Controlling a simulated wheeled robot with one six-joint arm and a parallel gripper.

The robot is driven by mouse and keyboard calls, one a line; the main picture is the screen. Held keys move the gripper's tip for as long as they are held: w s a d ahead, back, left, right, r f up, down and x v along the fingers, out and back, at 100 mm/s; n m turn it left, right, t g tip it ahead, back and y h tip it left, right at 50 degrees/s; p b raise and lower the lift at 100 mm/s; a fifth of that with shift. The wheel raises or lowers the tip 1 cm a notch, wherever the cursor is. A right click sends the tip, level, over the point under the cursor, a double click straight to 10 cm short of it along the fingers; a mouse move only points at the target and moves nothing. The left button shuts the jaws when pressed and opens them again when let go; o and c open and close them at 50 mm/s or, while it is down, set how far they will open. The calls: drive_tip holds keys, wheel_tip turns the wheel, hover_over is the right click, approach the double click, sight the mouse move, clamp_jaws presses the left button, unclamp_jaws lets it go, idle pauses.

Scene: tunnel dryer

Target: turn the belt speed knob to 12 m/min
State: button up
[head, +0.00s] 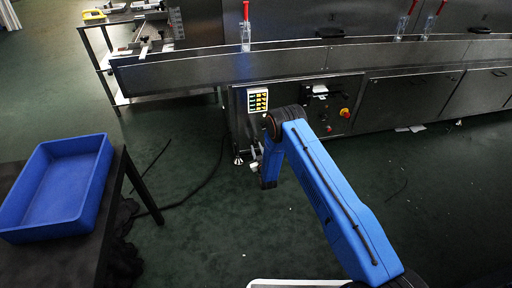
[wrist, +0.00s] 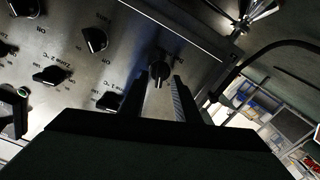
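In the wrist view my gripper (wrist: 159,82) is open, its two dark fingers apart in front of the grey control panel (wrist: 125,60). A small black knob (wrist: 158,68) near the panel's edge shows between the fingertips; I cannot tell whether they touch it. Its label is mostly hidden, so I cannot read its name or setting. In the head view my gripper (head: 255,168) is by the left end of the dryer front, partly hidden by my blue arm.
A lit yellow-green display (head: 257,100) and a red stop button on yellow (head: 345,113) are on the dryer front. A blue bin (head: 88,205) stands on a dark table at left. The conveyor (head: 190,68) runs above the panel. Green floor lies open between.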

drive_tip(key=shift+x, duration=1.05)
clamp_jaws()
drive_tip(key=shift+m, duration=0.5)
drive_tip(key=shift+d+f+m, duration=0.1)
drive_tip(key=shift+m, duration=7.3)
